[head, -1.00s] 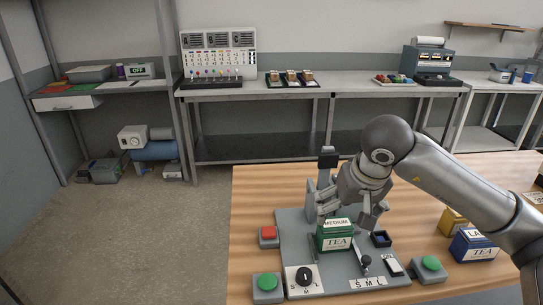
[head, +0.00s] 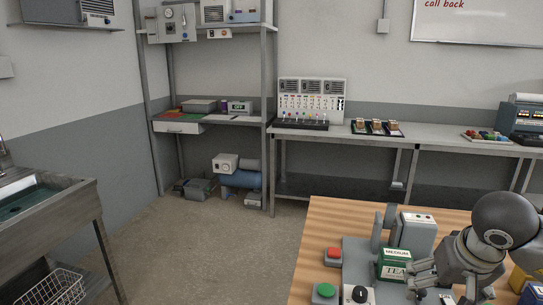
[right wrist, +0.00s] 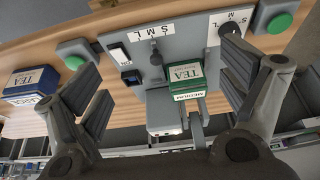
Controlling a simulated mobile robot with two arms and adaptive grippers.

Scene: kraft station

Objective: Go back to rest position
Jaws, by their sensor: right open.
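My right gripper (head: 448,287) is at the lower right in the head view, and its two fingers stand wide apart and empty in the right wrist view (right wrist: 168,88). A green tea box marked MEDIUM (head: 393,265) stands on the grey station panel (head: 356,252), beside my right gripper in the head view. In the right wrist view the green box (right wrist: 185,80) shows between the spread fingers, with no finger touching it that I can see. My left gripper is in neither view.
The wooden table (head: 318,225) carries the panel, a red button (head: 333,255), a green button (head: 325,291) and a dial knob (head: 360,294). A blue tea box (right wrist: 32,84) stands to one side. A sink (head: 45,200) is at left; open floor lies between.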

